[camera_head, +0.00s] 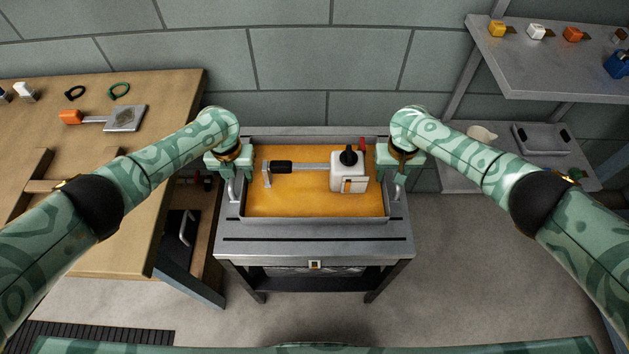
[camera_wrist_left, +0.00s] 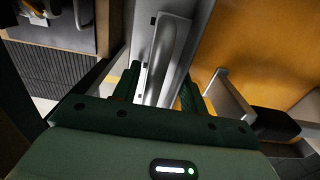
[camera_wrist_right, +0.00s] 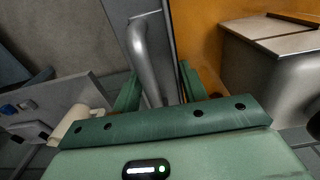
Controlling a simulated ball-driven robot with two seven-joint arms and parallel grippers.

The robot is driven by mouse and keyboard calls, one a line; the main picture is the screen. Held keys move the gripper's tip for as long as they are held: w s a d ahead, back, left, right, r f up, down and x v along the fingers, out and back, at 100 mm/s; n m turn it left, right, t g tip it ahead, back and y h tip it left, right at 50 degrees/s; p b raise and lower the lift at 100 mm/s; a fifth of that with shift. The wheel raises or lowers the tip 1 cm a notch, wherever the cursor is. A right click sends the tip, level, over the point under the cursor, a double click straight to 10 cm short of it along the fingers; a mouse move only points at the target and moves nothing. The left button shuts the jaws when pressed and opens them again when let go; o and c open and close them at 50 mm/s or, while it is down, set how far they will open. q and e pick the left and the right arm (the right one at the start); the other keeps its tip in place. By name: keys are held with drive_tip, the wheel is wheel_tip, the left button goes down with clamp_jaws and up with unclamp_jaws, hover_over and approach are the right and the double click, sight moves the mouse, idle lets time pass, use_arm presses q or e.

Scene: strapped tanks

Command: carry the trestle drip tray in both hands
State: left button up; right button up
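The drip tray (camera_head: 275,205) has a grey rim and an orange floor. It rests level on the grey trestle (camera_head: 315,247). A white block with a black knob (camera_head: 349,181) and a grey bar tool with a black grip (camera_head: 281,167) lie in it. My left gripper (camera_head: 231,178) is at the tray's left handle (camera_wrist_left: 172,50); its fingers stand on both sides of the handle with a gap. My right gripper (camera_head: 399,177) is at the right handle (camera_wrist_right: 144,50), fingers apart on either side of it. The fingertips are partly hidden in all views.
A wooden bench (camera_head: 120,225) stands close on the left, with an orange-handled tool (camera_head: 124,118) on it. A high grey shelf (camera_head: 545,70) is at the right, above a lower shelf with a grey tray (camera_head: 541,139). The floor in front is clear.

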use_arm(q)
drive_tip(key=shift+o, duration=0.9)
drive_tip(key=shift+r, duration=0.1)
use_arm(e)
drive_tip(key=shift+o, duration=0.9)
drive_tip(key=shift+r, duration=0.1)
use_arm(q)
drive_tip(key=shift+d, duration=0.1)
use_arm(e)
drive_tip(key=shift+r, duration=0.45)
use_arm(q)
wheel_tip(320, 180, up, 12)
drive_tip(key=shift+s, duration=0.2)
use_arm(e)
wheel_tip(320, 180, up, 11)
drive_tip(key=shift+s, duration=0.2)
